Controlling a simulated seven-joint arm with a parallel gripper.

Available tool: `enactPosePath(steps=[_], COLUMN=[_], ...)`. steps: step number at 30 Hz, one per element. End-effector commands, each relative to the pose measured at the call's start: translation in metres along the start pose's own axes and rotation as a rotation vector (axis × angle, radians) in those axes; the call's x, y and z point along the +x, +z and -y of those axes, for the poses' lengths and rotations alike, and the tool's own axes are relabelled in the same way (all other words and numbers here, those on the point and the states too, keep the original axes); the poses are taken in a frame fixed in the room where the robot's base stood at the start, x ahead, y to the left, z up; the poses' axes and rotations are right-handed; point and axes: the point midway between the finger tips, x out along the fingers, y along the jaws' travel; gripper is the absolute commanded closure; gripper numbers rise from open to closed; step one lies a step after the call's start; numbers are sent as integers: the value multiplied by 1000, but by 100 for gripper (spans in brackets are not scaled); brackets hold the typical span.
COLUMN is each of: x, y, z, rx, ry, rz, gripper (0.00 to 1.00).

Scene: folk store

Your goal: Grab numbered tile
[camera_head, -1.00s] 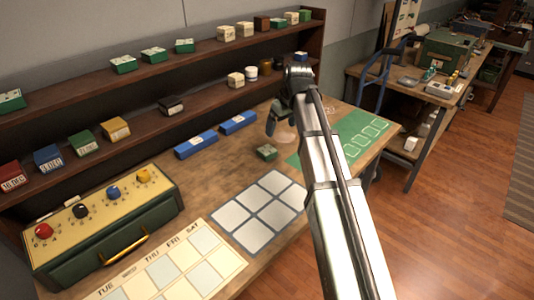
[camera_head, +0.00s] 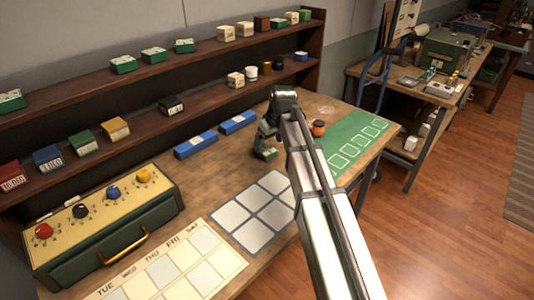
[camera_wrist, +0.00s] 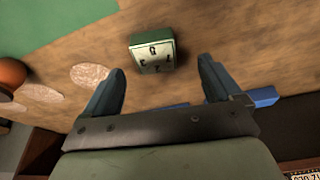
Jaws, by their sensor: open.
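A small green block with a pale, marked face (camera_wrist: 154,52) sits on the wooden table in the wrist view. Its small marks are too blurred to read surely. It lies just beyond and between my gripper's (camera_wrist: 161,66) two open fingers, with nothing held. In the head view my gripper (camera_head: 263,148) hangs close over the same block (camera_head: 268,154), hiding part of it. I cannot tell whether a finger touches the block.
A grid of pale squares (camera_head: 257,212) lies in front of the block. Two blue boxes (camera_head: 196,145) stand to the left by the shelf. A green mat (camera_head: 358,140) and an orange ball (camera_head: 318,128) are to the right. A dial console (camera_head: 105,225) is at far left.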

Motion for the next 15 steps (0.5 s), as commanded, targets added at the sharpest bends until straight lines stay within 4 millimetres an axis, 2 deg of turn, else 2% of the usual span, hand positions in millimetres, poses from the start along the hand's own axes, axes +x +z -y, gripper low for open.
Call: enactPosePath(steps=[5, 15], x=[7, 45], y=[-1, -3], z=[-2, -8], rx=[0, 0], ry=[0, -1], rz=[0, 2], gripper=[8, 8])
